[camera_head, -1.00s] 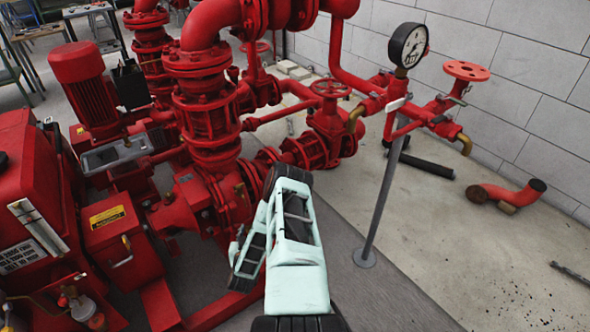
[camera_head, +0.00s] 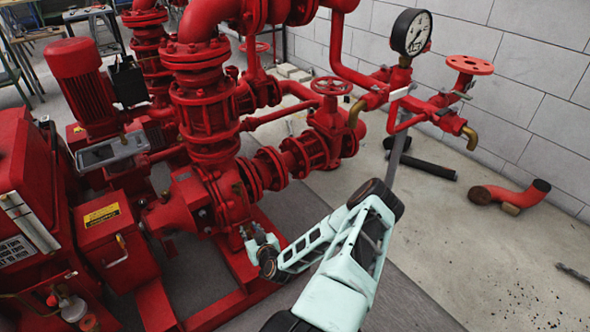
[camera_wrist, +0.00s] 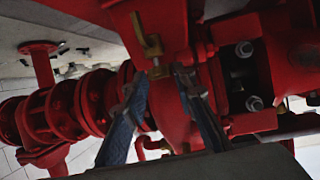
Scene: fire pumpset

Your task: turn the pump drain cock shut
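The brass drain cock (camera_wrist: 148,42) sits on the red pump casing (camera_wrist: 180,125) in the wrist view, with its lever standing upward in the picture and its lower end near my fingertips. My gripper (camera_wrist: 158,75) is open, with one finger to the left of the cock's lower end and one to the right. A gap shows between the fingers, and I cannot tell whether either touches the brass. In the head view my gripper (camera_head: 258,238) is close to the lower front of the pump (camera_head: 222,195). The cock is not clearly made out there.
Red flanged pipework (camera_wrist: 75,105) lies to the left in the wrist view, and a bolted bracket (camera_wrist: 245,75) to the right. In the head view a pressure gauge (camera_head: 411,32) stands at upper right. Open concrete floor (camera_head: 460,230) lies on the right.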

